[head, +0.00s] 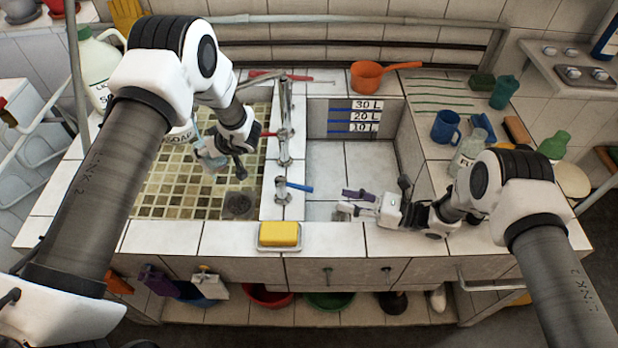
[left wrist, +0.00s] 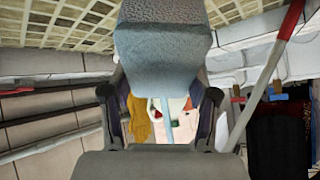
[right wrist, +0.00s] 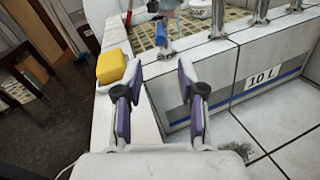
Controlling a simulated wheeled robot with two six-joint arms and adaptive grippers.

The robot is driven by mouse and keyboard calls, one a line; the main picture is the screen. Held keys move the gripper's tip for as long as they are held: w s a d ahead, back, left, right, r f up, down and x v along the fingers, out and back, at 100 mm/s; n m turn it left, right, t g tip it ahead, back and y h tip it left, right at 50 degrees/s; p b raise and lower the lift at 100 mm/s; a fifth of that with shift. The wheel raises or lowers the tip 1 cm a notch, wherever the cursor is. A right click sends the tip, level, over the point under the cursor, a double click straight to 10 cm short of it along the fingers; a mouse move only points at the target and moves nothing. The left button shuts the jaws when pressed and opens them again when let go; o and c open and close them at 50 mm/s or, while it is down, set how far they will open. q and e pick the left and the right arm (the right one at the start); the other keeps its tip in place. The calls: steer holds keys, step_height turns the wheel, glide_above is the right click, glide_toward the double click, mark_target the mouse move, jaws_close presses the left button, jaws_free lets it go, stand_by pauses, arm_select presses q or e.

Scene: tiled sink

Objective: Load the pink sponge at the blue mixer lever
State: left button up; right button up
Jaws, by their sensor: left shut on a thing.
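No pink sponge is recognisable in these views. My left gripper (head: 228,152) is over the tiled left basin, shut on a pale blue-grey thing. That thing (left wrist: 165,45) fills the upper middle of the left wrist view as a textured block with a thin light-blue stem; it also shows in the head view (head: 207,157). The blue mixer lever (head: 299,186) sticks out right from a metal tap on the divider between the basins. It also shows in the right wrist view (right wrist: 161,34). My right gripper (head: 350,202) is open and empty at the right basin's front edge; its purple pads (right wrist: 155,90) are apart.
A yellow block (head: 279,234) sits in a white dish on the front ledge. A red lever (head: 269,134) is farther back on the divider. An orange pot (head: 368,76) stands behind the right basin; a blue mug (head: 446,127) and bottles crowd the right counter. The right basin floor is mostly clear.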

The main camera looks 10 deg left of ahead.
mark_target(295, 186)
stand_by(0.4)
jaws_close()
steer(key=s+m+t, duration=0.1)
steer(key=m, duration=0.3)
steer(key=s+m+t, duration=0.1)
steer(key=m, duration=0.3)
steer(key=s+m+t, duration=0.1)
steer(key=s+m, duration=0.1)
steer(key=m, duration=0.2)
steer(key=shift+s+d+f+y, duration=0.1)
steer(key=shift+f+y, duration=0.05)
steer(key=shift+y, duration=0.15)
steer(key=s+m, duration=0.2)
steer(key=s+f+m+t, duration=0.1)
steer(key=s+m, duration=0.1)
steer(key=shift+a+f+h, duration=0.1)
steer(key=shift+a+h, duration=0.1)
steer(key=shift+h, duration=0.2)
steer(key=shift+s+a, duration=0.25)
steer(key=shift+a, duration=0.05)
steer(key=shift+w+a, duration=0.1)
steer(key=shift+a, duration=0.3)
steer(key=x, duration=0.8)
steer(key=shift+w+a, duration=0.15)
steer(key=shift+a, duration=0.15)
steer(key=shift+w+r, duration=0.2)
steer(key=shift+w, duration=0.85)
steer(key=shift+w+r, duration=0.15)
steer(key=shift+w, duration=0.9)
